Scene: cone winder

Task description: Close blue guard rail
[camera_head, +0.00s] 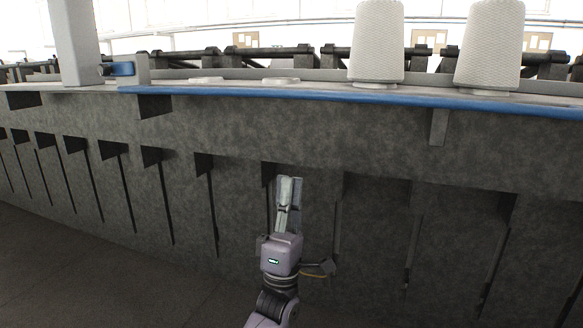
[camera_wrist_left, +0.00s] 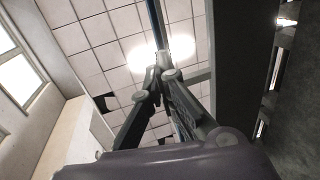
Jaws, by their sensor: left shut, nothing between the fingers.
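The blue guard rail (camera_head: 400,98) is a long, thin, slightly curved bar along the front top edge of the dark grey machine (camera_head: 330,130). It runs from the left part of the head view out past its right edge. My left gripper (camera_head: 290,180) points up in front of the machine's side wall, below the rail in the picture and apart from it. Its fingers are together and empty. In the left wrist view the fingertips (camera_wrist_left: 160,74) meet, with a thin dark-blue bar above them that may be the rail. My right gripper is not in view.
Two white yarn cones (camera_head: 377,45) (camera_head: 489,45) stand on the machine top behind the rail. A grey post (camera_head: 76,40) with a blue-ended bracket (camera_head: 122,69) stands at the left. The machine's front has several slots and ribs. Floor (camera_head: 60,270) shows at lower left.

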